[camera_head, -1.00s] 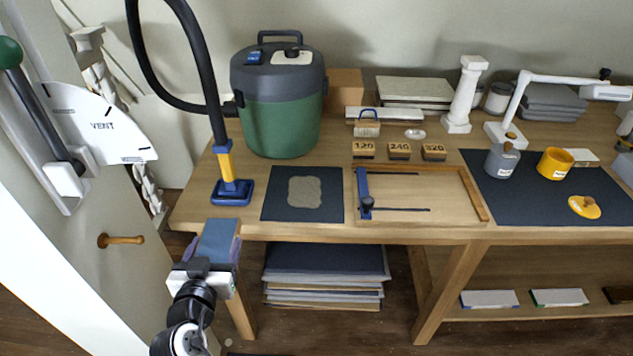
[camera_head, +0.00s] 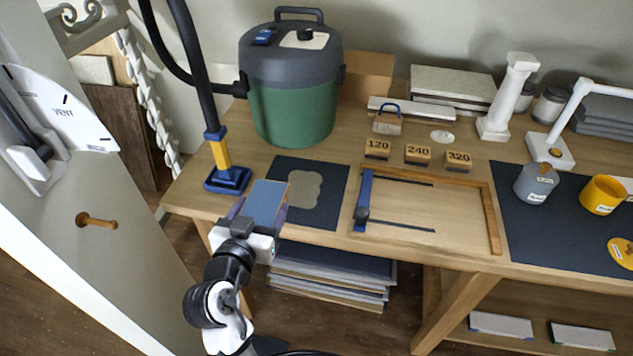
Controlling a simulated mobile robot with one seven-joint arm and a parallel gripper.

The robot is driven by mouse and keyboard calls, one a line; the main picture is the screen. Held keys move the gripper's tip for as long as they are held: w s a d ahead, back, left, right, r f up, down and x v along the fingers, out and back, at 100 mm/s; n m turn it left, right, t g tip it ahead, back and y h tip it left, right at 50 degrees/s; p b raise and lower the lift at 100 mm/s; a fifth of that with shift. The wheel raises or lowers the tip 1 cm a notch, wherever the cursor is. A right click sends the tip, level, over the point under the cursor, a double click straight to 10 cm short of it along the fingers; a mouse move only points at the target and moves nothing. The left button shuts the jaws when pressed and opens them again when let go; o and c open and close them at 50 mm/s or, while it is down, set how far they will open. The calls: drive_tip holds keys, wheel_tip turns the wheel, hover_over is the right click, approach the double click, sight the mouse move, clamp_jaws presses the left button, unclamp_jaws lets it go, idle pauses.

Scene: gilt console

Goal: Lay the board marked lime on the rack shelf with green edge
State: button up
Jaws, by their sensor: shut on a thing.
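My gripper (camera_head: 254,222) is at the lower left of centre, at the table's front edge. It is shut on a flat blue board (camera_head: 265,201), which lies between its purple-grey fingers. I can read no lime mark on this board. No rack shelf with a green edge can be made out for certain. A pale block with a green edge (camera_head: 581,337) lies on the low shelf under the table at right, beside a similar one with a blue edge (camera_head: 500,325).
The wooden table (camera_head: 400,262) carries a green vacuum (camera_head: 293,100), a dark mat with a grey patch (camera_head: 290,165), a wooden frame (camera_head: 493,220) and several small blocks. Stacked boards (camera_head: 325,290) lie beneath. A wall panel with a wooden peg (camera_head: 95,219) stands at left.

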sight(271, 206)
drive_tip(key=shift+w+d, duration=0.2)
drive_tip(key=shift+d, duration=0.25)
drive_tip(key=shift+w+d+f+b, duration=0.25)
drive_tip(key=shift+w+f+b, duration=0.15)
drive_tip(key=shift+b, duration=0.55)
drive_tip(key=w+b, duration=0.1)
drive_tip(key=f+b, duration=0.1)
drive_tip(key=b, duration=0.1)
drive_tip(key=shift+w+d+f, duration=0.15)
drive_tip(key=shift+w+d, duration=0.1)
drive_tip(key=shift+w, duration=0.1)
drive_tip(key=p+x, duration=0.1)
drive_tip(key=x, duration=0.1)
drive_tip(key=f+p+x, duration=0.1)
drive_tip(key=x, duration=0.2)
drive_tip(key=f+p+x, duration=0.1)
drive_tip(key=x, duration=0.2)
drive_tip(key=shift+w+d+f+p, duration=0.25)
drive_tip(key=shift+w+f, duration=0.4)
drive_tip(key=shift+w, duration=0.2)
drive_tip(key=shift+w+d+f+p, duration=0.2)
drive_tip(key=shift+w+d+f, duration=0.1)
drive_tip(key=shift+w+f, duration=0.5)
drive_tip(key=shift+r, duration=0.1)
